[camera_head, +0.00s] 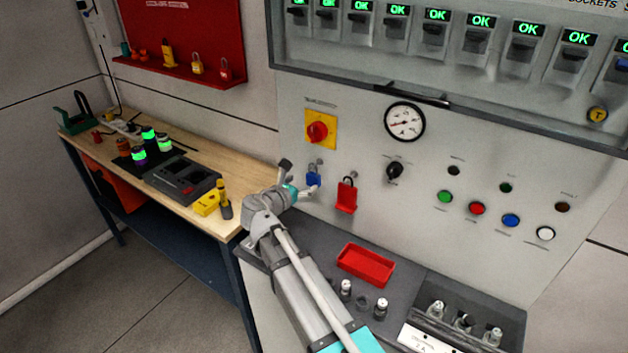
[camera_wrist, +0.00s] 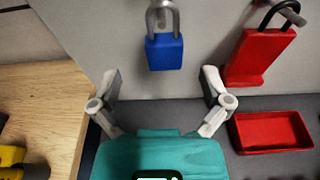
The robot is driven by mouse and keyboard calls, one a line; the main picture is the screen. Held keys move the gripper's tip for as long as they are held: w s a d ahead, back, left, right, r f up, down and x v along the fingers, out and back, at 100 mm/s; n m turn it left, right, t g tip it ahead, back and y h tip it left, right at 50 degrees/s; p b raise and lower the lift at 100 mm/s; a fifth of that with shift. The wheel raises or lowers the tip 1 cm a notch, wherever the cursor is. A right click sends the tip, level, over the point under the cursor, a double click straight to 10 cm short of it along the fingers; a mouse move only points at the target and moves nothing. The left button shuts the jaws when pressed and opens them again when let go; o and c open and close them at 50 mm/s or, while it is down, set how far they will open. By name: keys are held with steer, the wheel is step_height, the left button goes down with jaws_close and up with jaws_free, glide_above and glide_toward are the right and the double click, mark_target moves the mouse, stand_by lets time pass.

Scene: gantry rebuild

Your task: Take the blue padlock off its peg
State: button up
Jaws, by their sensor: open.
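The blue padlock (camera_head: 313,180) hangs by its grey shackle on the light panel, left of a red padlock-like tag. In the wrist view the blue padlock (camera_wrist: 164,52) is upright, above and between my fingers. The peg is hard to make out behind the shackle. My gripper (camera_head: 302,178) is beside the blue padlock in the head view. In the wrist view my gripper (camera_wrist: 161,88) is open, its two fingers spread wide with nothing between the tips. The padlock appears beyond the fingertips, and I see no contact.
A red tag with a black shackle (camera_wrist: 258,55) hangs close to the right. A red tray (camera_head: 366,265) sits on the grey ledge below. A wooden bench (camera_head: 178,203) with tools stands left. A yellow switch plate (camera_head: 321,129) is above.

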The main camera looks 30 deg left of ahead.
mark_target(311, 178)
steer(key=shift+b+x, duration=0.45)
steer(key=shift+x, duration=2.15)
steer(key=shift+d+r, duration=0.1)
steer(key=shift+d, duration=0.05)
steer(key=c, duration=1.3)
steer(key=shift+r, duration=0.15)
